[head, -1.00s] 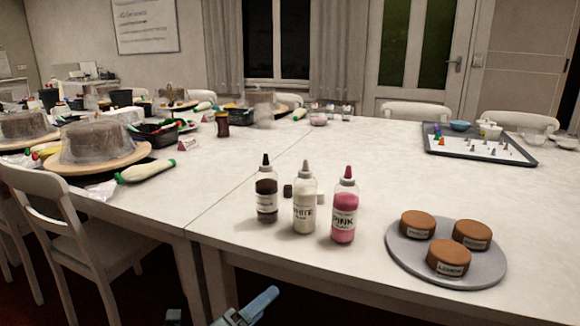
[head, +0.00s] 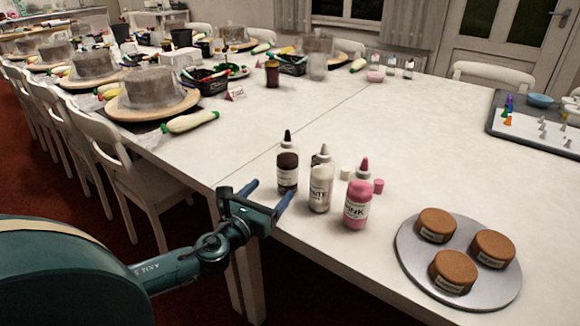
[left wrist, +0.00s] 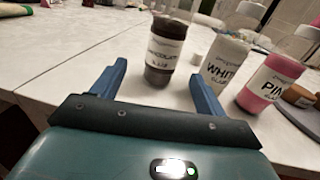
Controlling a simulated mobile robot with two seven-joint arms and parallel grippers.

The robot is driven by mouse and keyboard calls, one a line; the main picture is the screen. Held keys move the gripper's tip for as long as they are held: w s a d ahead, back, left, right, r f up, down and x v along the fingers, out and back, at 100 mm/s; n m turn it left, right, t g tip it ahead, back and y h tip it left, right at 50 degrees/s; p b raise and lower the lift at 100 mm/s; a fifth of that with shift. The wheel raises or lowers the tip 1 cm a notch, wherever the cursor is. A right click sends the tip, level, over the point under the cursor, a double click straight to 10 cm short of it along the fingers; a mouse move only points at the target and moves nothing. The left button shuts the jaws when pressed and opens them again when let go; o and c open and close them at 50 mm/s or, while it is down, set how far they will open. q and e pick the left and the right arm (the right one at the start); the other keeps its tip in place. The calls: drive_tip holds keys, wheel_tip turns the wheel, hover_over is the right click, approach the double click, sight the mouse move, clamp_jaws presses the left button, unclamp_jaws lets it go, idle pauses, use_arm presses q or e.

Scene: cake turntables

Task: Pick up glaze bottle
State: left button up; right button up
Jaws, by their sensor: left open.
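Three glaze bottles stand upright in a row near the table's front edge. The dark chocolate bottle (head: 287,172) is leftmost, the white bottle (head: 320,186) is in the middle, and the pink bottle (head: 357,198) is on the right. My left gripper (head: 269,190) is open and empty, just to the left and in front of the chocolate bottle. In the left wrist view the chocolate bottle (left wrist: 163,52) stands beyond the gap between the two blue fingers (left wrist: 158,82). The white bottle (left wrist: 230,60) is beyond the right finger. My right gripper is not in view.
A round grey plate (head: 408,262) with three brown cakes stands right of the bottles. Small caps lie behind the bottles. A tray (head: 497,128) with piping tips is at the far right. Turntables with cakes (head: 152,103) stand at the left. White chairs line the left side.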

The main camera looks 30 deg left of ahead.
sight(291, 171)
use_arm(q)
drive_tip(key=w, duration=1)
drive_tip(key=shift+w+a+f+b, duration=0.15)
drive_tip(key=shift+w+b, duration=0.15)
drive_tip(key=shift+c, duration=0.3)
drive_tip(key=c, duration=0.7)
